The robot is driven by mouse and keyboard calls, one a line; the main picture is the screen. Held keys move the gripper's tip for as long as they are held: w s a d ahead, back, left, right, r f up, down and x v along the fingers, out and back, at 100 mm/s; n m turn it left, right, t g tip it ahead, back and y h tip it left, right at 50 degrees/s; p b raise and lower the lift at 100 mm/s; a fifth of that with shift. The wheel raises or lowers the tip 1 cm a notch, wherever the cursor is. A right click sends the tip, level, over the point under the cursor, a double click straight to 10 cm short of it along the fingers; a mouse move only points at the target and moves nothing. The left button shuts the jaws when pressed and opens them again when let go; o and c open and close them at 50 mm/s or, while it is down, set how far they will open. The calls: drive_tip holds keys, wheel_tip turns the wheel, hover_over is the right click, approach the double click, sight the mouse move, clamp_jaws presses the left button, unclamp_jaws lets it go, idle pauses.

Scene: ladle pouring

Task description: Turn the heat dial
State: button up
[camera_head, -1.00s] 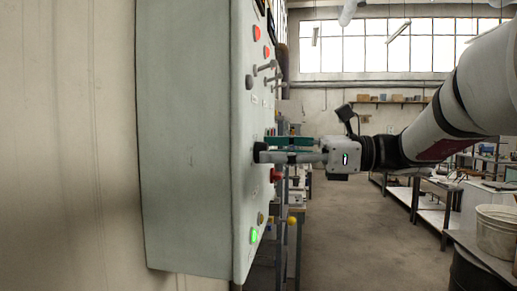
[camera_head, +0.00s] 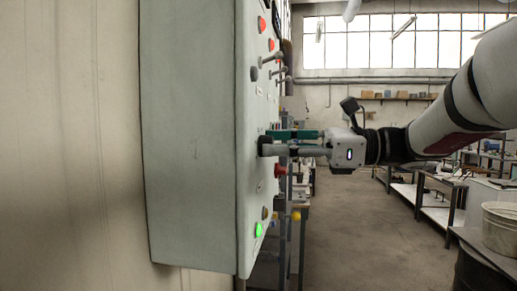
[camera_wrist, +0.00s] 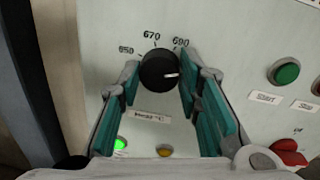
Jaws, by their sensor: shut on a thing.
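The heat dial is a round black knob (camera_wrist: 158,70) on the pale panel in the wrist view, with labels 650, 670 and 690 around its top. Its white mark points right, below the 690 label. In the head view the dial (camera_head: 263,143) shows as a dark stub on the panel's front face. My gripper (camera_head: 270,142) reaches it level from the right, its fingers at the panel. In the wrist view the gripper (camera_wrist: 158,78) has one teal-padded finger on each side of the dial and is shut on it. The contact itself is partly hidden.
The grey-green cabinet (camera_head: 190,140) fills the left. Toggle levers (camera_head: 268,60) and red lamps (camera_head: 262,24) sit above the dial; a red button (camera_head: 280,170) and a lit green lamp (camera_head: 258,229) sit below. A green button (camera_wrist: 284,72) is to the right in the wrist view.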

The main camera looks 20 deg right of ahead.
drive_tip(key=n+t+b, duration=0.1)
drive_tip(key=n+b, duration=1.1)
drive_tip(key=n, duration=0.1)
drive_tip(key=n+h+b, duration=0.1)
drive_tip(key=n+b, duration=1.1)
drive_tip(key=n, duration=0.1)
drive_tip(key=shift+s+a+f+n+t, duration=0.1)
drive_tip(key=shift+s+f+n+t, duration=0.1)
drive_tip(key=shift+n+t, duration=0.15)
drive_tip(key=shift+b, duration=0.35)
drive_tip(key=o, duration=1.1)
drive_tip(key=shift+o, duration=0.2)
drive_tip(key=shift+r, duration=0.1)
drive_tip(key=v, duration=1.2)
drive_tip(key=shift+r, duration=0.15)
